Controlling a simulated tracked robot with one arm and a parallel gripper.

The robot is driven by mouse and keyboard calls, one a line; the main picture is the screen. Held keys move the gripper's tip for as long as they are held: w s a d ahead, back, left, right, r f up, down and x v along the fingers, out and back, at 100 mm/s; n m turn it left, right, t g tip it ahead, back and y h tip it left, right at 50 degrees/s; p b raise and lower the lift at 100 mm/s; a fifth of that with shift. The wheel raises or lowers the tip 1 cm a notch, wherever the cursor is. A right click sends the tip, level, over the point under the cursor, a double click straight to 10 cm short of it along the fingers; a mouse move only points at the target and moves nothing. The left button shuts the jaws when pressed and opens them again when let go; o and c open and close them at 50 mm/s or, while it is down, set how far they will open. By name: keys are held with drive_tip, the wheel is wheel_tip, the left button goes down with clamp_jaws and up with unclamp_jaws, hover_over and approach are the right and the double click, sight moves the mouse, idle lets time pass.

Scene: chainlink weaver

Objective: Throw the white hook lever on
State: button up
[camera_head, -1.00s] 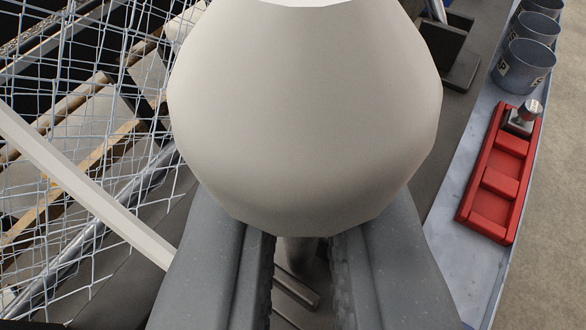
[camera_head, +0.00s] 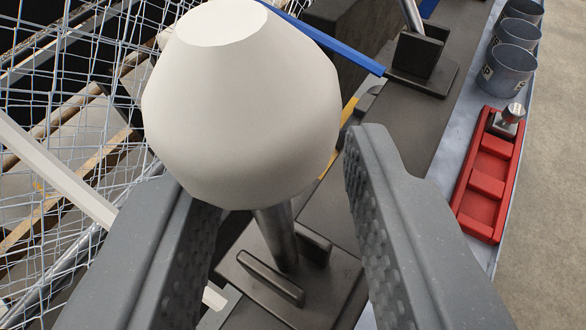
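The white lever knob (camera_head: 245,100) is a large faceted ball close to the camera, left of centre. Its metal shaft (camera_head: 277,238) runs down into a dark slotted base plate (camera_head: 300,290) with two raised guides. My gripper (camera_head: 275,195) is open, with one grey finger on each side of the lever. The left finger's tip is partly hidden behind the knob and seems close to the shaft. The right finger stands clear of the shaft with a visible gap.
Wire mesh (camera_head: 75,130) and a white bar (camera_head: 55,170) lie at left. A blue bar (camera_head: 330,45) and another lever base (camera_head: 425,60) are beyond the knob. A red tray (camera_head: 490,180) and several metal buckets (camera_head: 508,72) stand on the ledge at right.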

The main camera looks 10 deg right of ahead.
sight(280, 212)
drive_tip(key=shift+s+a+f+b, duration=0.1)
drive_tip(key=shift+s+a+b, duration=0.1)
drive_tip(key=shift+s+b, duration=0.6)
drive_tip(key=b+v, duration=0.2)
drive_tip(key=b, duration=0.2)
drive_tip(key=shift+a, duration=0.1)
drive_tip(key=shift+r+b+v, duration=0.15)
drive_tip(key=shift+b+v, duration=0.6)
drive_tip(key=shift+b, duration=0.2)
drive_tip(key=shift+r+b+v, duration=0.2)
drive_tip(key=shift+b+v, duration=0.6)
drive_tip(key=shift+b, duration=0.1)
drive_tip(key=shift+w, duration=0.1)
